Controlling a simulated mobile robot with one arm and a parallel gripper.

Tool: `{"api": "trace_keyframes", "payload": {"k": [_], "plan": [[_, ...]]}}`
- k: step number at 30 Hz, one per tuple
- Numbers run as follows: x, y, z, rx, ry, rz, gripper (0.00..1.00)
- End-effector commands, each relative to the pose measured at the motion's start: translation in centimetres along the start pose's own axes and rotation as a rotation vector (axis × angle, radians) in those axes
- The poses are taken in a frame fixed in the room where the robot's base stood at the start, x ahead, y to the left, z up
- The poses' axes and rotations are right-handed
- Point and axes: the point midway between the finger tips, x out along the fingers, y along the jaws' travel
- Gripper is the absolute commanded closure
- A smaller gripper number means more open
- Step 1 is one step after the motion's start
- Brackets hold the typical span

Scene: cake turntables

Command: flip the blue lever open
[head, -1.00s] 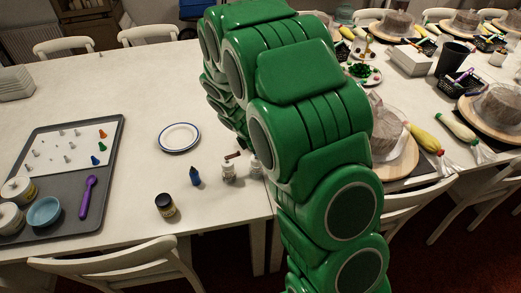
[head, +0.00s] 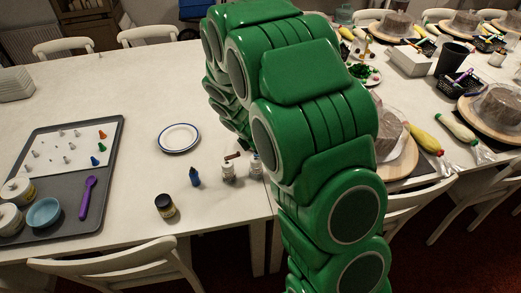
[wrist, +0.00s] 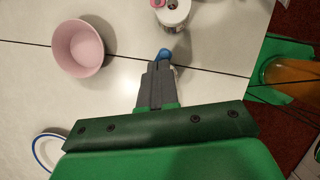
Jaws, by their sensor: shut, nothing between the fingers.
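My gripper (wrist: 155,84) shows in the wrist view with its grey fingers closed together and empty. A small rounded blue part (wrist: 165,55), which looks like the blue lever, shows just past the fingertips. It appears to touch them or lie very close; the gap cannot be judged. The fingers hide most of what the blue part belongs to, and its angle is unclear. In the head view my green arm hides the gripper and the blue lever.
In the wrist view a pink bowl (wrist: 78,48) stands left of the fingers and a white jar (wrist: 173,14) stands beyond them.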

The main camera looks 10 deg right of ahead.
Motion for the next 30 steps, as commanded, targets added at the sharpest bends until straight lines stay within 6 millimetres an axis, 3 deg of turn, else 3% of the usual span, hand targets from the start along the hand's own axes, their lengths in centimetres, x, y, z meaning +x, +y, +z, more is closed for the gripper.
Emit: {"api": "trace_keyframes", "payload": {"k": [16,30], "plan": [[0.13,0.12,0.25,-0.132,0.000,0.050,1.00],[0.03,0.56,-0.08,-0.128,0.000,0.048,1.00]]}}
